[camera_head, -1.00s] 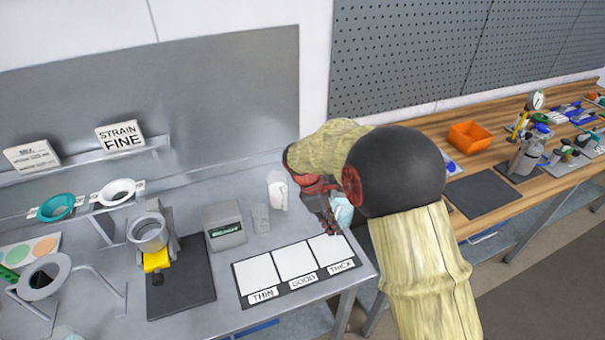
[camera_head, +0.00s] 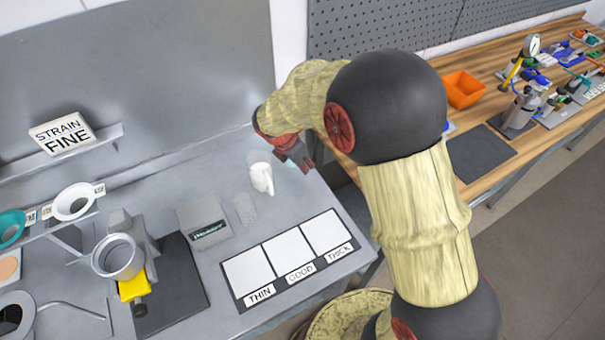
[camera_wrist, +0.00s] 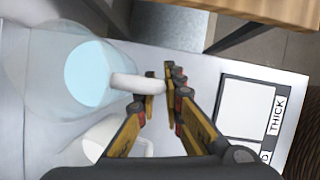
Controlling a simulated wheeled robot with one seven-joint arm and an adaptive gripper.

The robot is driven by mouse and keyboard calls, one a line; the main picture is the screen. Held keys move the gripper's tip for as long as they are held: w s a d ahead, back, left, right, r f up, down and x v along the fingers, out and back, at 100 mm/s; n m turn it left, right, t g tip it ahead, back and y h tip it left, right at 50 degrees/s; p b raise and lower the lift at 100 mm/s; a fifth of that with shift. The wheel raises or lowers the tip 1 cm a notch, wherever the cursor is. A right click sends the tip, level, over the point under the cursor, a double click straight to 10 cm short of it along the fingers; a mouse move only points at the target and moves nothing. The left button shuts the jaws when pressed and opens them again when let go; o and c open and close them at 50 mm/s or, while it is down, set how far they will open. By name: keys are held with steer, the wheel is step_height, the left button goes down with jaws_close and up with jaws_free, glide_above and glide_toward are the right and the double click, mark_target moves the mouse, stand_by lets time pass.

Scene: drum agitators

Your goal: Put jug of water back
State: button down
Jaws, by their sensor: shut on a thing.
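The jug of water is clear with pale blue water inside, at the left of the wrist view (camera_wrist: 92,72). Its pale handle lies between the fingers of my gripper (camera_wrist: 161,80), which is shut on it. I cannot tell whether the jug touches the bench.
A white jug (camera_head: 261,179) stands just left of my gripper, with a clear cup (camera_head: 245,209) beside it. The THIN/GOOD/THICK card (camera_head: 287,259) lies in front. A grey box (camera_head: 204,222) stands further left. A wooden bench (camera_head: 485,85) is to the right.

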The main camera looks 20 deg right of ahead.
steer(key=shift+f+b, duration=0.55)
steer(key=shift+f, duration=2.2)
steer(key=shift+f, duration=0.1)
steer(key=c, duration=2)
jaws_free()
steer(key=shift+o, duration=0.4)
steer(key=p+v, duration=0.2)
steer(key=v, duration=1)
steer(key=s+d+r+m+t+y, duration=0.15)
steer(key=s+d+r+m, duration=0.25)
steer(key=s+r+m, duration=0.7)
steer(key=s+r+m+t+y, duration=0.1)
steer(key=s+r+m, duration=0.2)
steer(key=s+m, duration=0.2)
steer(key=s+r+m+t+y, duration=0.1)
steer(key=s+r+m, duration=0.3)
steer(key=s, duration=0.5)
steer(key=m, duration=0.2)
steer(key=shift+m+y, duration=0.3)
steer(key=shift+y, duration=0.05)
